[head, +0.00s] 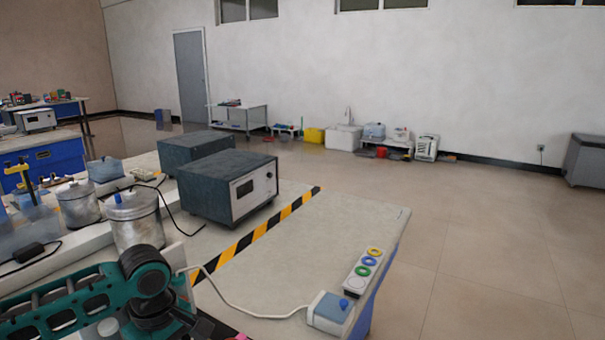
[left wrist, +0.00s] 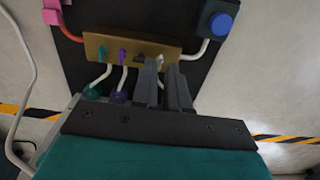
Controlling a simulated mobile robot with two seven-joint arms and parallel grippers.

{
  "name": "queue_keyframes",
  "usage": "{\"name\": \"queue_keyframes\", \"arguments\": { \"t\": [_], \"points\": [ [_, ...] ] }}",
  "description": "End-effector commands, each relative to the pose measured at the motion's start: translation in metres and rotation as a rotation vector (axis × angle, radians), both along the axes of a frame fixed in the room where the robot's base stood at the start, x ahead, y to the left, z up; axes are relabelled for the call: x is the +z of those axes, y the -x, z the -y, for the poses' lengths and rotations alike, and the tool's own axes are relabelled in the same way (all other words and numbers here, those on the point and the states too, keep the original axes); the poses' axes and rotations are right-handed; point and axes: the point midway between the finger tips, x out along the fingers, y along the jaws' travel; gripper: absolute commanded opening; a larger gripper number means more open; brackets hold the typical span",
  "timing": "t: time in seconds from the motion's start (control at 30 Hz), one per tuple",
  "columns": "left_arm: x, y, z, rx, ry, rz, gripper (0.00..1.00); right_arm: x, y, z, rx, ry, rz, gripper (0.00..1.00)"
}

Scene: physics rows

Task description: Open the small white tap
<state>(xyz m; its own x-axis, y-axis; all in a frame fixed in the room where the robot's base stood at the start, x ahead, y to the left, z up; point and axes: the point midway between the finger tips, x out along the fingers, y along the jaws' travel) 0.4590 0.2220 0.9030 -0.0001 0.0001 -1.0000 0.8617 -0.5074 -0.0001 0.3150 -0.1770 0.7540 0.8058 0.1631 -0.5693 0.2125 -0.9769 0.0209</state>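A tan block (left wrist: 96,44) on a black board holds a row of small taps in the left wrist view. A teal tap (left wrist: 102,53) and a purple tap (left wrist: 123,55) stand to the left, then a dark part. The small white tap (left wrist: 160,60) is partly hidden by my fingers. My left gripper (left wrist: 163,66) has its two grey fingers a little apart, with the tips at the block on either side of the white tap; contact is unclear. In the head view my teal left arm is low at the left, and the tap block cannot be made out. My right gripper is not in view.
A blue button box (left wrist: 217,20) and a pink part (left wrist: 52,12) sit near the block. On the bench are a dark instrument box (head: 207,186), metal canisters (head: 135,221), a button box (head: 330,312) with a white cable, and a striped tape line (head: 245,240).

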Motion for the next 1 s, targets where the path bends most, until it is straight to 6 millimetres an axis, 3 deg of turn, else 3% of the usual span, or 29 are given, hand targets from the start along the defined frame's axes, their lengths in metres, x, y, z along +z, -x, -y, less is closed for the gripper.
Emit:
{"name": "queue_keyframes", "arguments": {
  "t": [0.1,0.27,0.57,0.7,1.0],
  "points": [
    [0.0,0.0,0.0,0.0,0.0,0.0,0.14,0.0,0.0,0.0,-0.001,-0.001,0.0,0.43],
    [0.0,0.0,0.0,0.0,0.0,0.0,0.0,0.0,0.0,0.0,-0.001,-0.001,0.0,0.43],
    [0.003,0.0,0.0,0.02,-0.001,-0.001,0.0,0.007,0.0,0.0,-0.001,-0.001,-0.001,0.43],
    [0.007,0.001,0.0,0.107,0.0,-0.004,0.0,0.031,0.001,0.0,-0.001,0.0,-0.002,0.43],
    [-0.001,0.001,0.001,0.534,0.001,-0.002,0.0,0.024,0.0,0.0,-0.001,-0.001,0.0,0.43]
  ]
}}
